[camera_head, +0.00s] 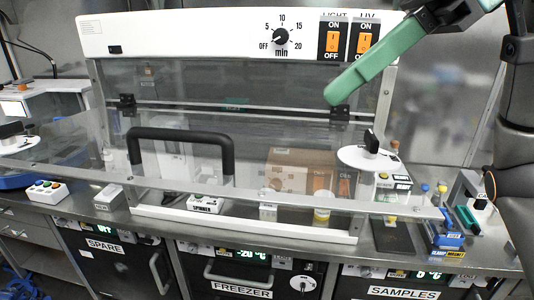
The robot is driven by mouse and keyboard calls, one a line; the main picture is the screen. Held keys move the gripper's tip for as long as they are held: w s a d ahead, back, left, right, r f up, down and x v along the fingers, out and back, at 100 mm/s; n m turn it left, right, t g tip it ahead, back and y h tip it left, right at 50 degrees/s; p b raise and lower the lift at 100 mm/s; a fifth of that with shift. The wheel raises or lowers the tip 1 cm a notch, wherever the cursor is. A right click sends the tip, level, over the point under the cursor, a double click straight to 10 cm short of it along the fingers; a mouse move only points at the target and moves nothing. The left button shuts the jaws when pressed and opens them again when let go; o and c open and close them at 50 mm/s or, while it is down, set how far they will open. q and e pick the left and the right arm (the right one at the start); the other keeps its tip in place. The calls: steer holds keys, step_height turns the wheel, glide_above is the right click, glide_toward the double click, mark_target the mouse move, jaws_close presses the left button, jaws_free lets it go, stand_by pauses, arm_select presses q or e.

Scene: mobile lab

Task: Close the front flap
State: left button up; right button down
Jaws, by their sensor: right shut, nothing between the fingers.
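The front flap (270,187) is a clear panel across the white cabinet, with a black handle (180,137) on its left half. Dark hinges show along its upper edge, at the left (125,101) and the right (340,112). Its lower edge appears to stand out in front of the cabinet's white bottom sill (240,227), so it looks partly open; the exact gap is hard to judge. My right gripper (336,96), with green fingers, is shut and empty. It comes from the upper right, its tip in front of the panel near the right hinge. My left gripper is not in view.
The cabinet's top (190,33) carries a timer knob (281,36) and LIGHT and UV switches. Boxes show through the clear panel. Small devices stand on the counter at both sides, including a white button box (46,192). Labelled doors (240,288) are below.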

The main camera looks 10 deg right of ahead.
glide_above(250, 198)
steer(key=d, duration=0.3)
steer(key=f, duration=0.6)
steer(key=shift+s+d+f, duration=0.1)
steer(key=shift+s+f, duration=0.15)
steer(key=shift+f, duration=0.1)
steer(key=f, duration=0.3)
steer(key=shift+a+f, duration=0.1)
steer(key=shift+a, duration=0.1)
steer(key=shift+s+f, duration=0.1)
steer(key=shift+f, duration=0.4)
